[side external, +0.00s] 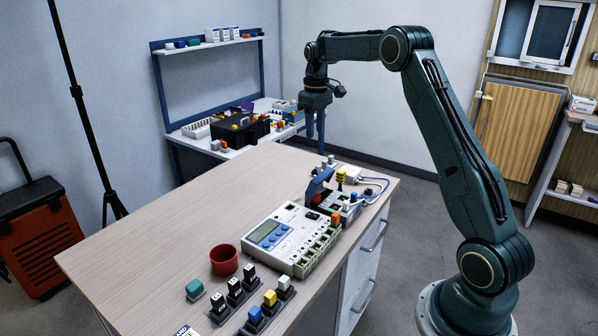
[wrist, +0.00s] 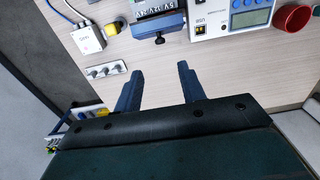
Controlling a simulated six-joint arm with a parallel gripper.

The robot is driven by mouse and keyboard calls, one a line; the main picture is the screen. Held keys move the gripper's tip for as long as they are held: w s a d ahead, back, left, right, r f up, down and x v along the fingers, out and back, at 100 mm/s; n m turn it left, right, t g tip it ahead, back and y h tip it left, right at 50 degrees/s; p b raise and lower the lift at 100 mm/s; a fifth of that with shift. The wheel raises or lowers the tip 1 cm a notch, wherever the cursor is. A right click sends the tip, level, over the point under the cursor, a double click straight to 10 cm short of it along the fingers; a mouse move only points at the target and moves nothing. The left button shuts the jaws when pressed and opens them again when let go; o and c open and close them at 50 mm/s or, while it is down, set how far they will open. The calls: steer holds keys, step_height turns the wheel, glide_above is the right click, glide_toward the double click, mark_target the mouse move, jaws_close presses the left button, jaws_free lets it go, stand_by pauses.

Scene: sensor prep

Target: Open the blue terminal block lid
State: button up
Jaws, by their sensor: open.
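The blue terminal block lid (side external: 319,183) stands raised and tilted at the back of the bench device, beside the meter box. In the wrist view the blue lid (wrist: 160,27) shows near the top centre, with a small dark knob on its near side and a black strip marked with voltages behind it. My gripper (side external: 315,136) hangs above the far end of the bench, fingers down, above the lid and apart from it. In the wrist view my gripper's two fingers (wrist: 161,72) are spread with nothing between them. The lid's hinge cannot be made out.
The meter box (side external: 290,237), a red cup (side external: 224,260) and racks of small black, blue and yellow blocks stand nearer on the bench. A white box with a cable (wrist: 88,38) and a grey strip (wrist: 106,70) lie beside the lid. The bench's left side is clear.

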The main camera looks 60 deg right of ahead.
glide_toward(317, 180)
steer(key=w+d+f, duration=0.1)
steer(key=f, duration=0.1)
steer(key=w+d+f, duration=0.1)
steer(key=f, duration=0.2)
steer(key=w+d+f, duration=0.1)
steer(key=f, duration=0.2)
steer(key=shift+w+d, duration=0.1)
steer(key=shift+d, duration=0.15)
steer(key=shift+r, duration=0.1)
jaws_close()
